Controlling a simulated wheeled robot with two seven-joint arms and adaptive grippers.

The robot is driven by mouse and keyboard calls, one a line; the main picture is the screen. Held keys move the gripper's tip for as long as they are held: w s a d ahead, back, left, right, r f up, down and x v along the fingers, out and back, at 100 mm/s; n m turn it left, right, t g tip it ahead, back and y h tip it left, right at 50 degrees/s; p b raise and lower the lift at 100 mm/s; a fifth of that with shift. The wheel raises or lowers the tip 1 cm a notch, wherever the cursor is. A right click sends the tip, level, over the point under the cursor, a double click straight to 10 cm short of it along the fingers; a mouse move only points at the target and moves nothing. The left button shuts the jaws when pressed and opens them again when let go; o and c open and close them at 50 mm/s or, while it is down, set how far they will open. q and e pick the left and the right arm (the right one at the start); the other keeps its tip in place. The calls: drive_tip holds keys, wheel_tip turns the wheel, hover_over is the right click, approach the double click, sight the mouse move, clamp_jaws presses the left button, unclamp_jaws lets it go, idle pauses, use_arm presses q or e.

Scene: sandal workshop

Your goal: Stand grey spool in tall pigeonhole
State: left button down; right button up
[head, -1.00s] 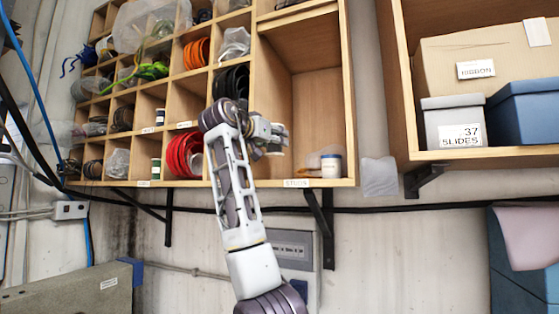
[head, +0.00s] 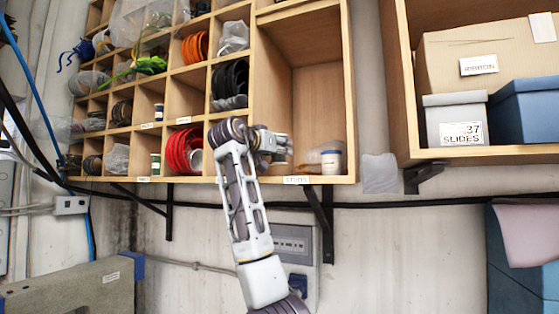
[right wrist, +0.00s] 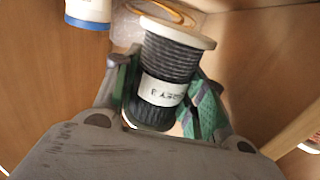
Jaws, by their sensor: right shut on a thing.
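The grey spool (right wrist: 170,65), dark thread with a pale flange and a white label, sits between the green-padded fingers of my right gripper (right wrist: 162,100), which is shut on it. It is tilted in the right wrist view. In the head view my right gripper (head: 279,150) is at the lower part of the tall pigeonhole (head: 318,100), near its left side; the spool is mostly hidden there. I cannot tell whether the spool touches the pigeonhole floor. My left gripper is not in view.
Small compartments on the left hold red coils (head: 181,150) and other spools. A second shelf with boxes (head: 461,120) is at right.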

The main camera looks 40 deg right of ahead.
sight(274, 158)
drive_tip(key=shift+a+f, duration=0.1)
drive_tip(key=shift+f, duration=1.1)
drive_tip(key=shift+d+f+p, duration=0.2)
drive_tip(key=shift+f+p, duration=0.3)
drive_tip(key=shift+p, duration=0.05)
drive_tip(key=shift+f, duration=0.25)
drive_tip(key=o, duration=0.8)
drive_tip(key=shift+r, duration=0.2)
